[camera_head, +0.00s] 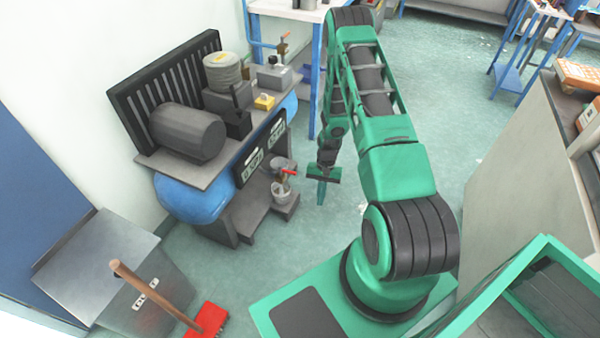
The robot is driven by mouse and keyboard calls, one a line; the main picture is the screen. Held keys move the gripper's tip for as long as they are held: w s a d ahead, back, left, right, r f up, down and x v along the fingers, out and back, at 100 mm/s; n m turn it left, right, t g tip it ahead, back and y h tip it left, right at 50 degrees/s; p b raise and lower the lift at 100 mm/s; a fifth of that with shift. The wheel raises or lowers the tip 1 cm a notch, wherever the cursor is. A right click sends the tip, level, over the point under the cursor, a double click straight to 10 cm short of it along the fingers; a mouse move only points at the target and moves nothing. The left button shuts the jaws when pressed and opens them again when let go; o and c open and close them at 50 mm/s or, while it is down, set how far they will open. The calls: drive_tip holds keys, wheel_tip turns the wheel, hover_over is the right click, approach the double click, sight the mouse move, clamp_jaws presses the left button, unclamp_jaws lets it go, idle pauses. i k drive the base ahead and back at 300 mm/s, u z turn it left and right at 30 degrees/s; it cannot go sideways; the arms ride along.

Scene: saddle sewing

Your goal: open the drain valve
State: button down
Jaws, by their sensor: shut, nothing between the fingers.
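A small valve with a red lever (289,171) sits low at the front right end of the blue compressor tank (193,200); I take it for the drain valve. Its lever points sideways to the right. A small metal pail (281,194) stands under it. My gripper (321,199) hangs pointing down just right of the valve, apart from it in the picture. Its fingers are shut and empty. How far in depth the gripper is from the lever I cannot tell.
The compressor carries a grey motor (187,131) and black grille (165,80). Another valve (283,46) is on the blue pipe behind. A grey bin (105,265) and red-headed broom (207,320) are front left. A cabinet (530,170) stands right.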

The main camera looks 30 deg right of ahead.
sight(279, 170)
drive_tip(key=z, duration=0.25)
drive_tip(key=i, duration=1.25)
drive_tip(key=u, duration=0.1)
